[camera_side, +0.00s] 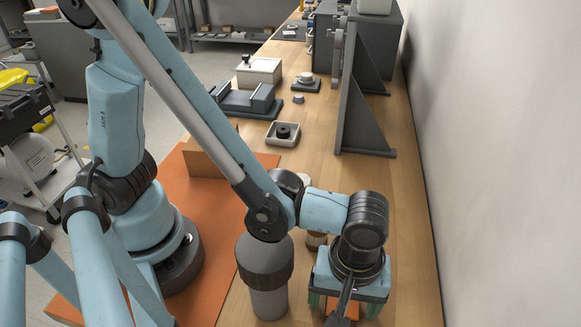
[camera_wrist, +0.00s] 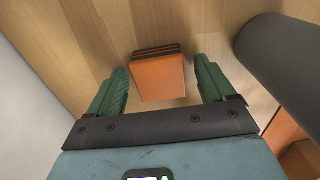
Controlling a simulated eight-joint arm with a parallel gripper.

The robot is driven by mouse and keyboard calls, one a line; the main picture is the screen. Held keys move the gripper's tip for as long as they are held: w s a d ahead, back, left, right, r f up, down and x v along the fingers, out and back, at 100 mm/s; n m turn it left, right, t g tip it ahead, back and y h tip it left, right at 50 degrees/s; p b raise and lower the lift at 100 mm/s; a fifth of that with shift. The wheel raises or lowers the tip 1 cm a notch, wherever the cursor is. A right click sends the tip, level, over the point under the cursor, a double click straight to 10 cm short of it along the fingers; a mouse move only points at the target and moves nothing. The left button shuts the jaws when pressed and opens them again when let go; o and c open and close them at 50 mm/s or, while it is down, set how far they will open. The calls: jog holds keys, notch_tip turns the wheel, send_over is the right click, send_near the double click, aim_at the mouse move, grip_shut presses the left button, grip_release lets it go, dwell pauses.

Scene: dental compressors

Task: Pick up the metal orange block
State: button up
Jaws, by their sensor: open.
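The orange block (camera_wrist: 159,79) lies on the wooden bench, between and a little beyond the two green fingers of my gripper (camera_wrist: 160,88) in the wrist view. It has a flat orange face and darker ridged layers along its far edge. The fingers stand apart on either side of it, and I see a gap on both sides. In the side view my gripper (camera_side: 342,306) points down at the near end of the bench, and a bit of the orange block (camera_side: 352,309) shows below it. Most of the block is hidden there by my wrist.
A grey cylinder (camera_side: 265,278) with a dark collar stands close left of my gripper; it also shows at the right of the wrist view (camera_wrist: 290,60). An orange mat (camera_side: 205,290) lies beyond it. A wall (camera_side: 500,170) runs along the right. A tray (camera_side: 283,141) stands farther back.

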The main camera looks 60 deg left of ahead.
jog(key=shift+f, duration=0.1)
jog(key=c, duration=1.1)
jog(key=shift+c, duration=0.2)
